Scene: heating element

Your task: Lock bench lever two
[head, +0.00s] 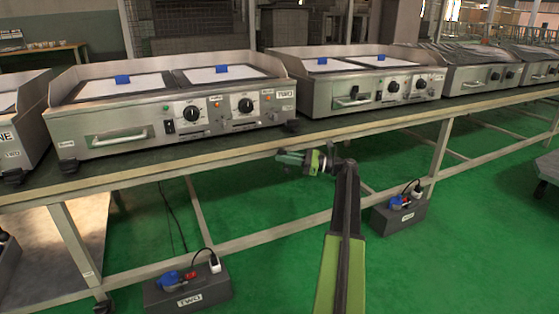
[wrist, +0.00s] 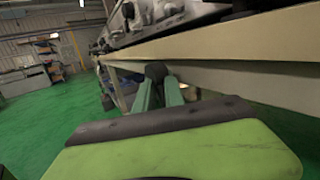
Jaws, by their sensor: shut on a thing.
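The griddle marked TWO (head: 235,108) stands on the bench, with two blue-handled white plates on top. My gripper (head: 284,156) is just below and in front of the bench's front edge, under that griddle's right end. In the wrist view its green fingers (wrist: 157,88) are closed on a small black piece (wrist: 156,70) close to the wooden bench edge. This looks like the end of bench lever two, but most of it is hidden and I cannot tell its position.
The bench edge (head: 200,171) runs across the scene, with more griddles (head: 350,88) to the right. A grey box marked TWO (head: 188,297) with blue and red plugs sits on the green floor. Bench legs and a lower rail stand below.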

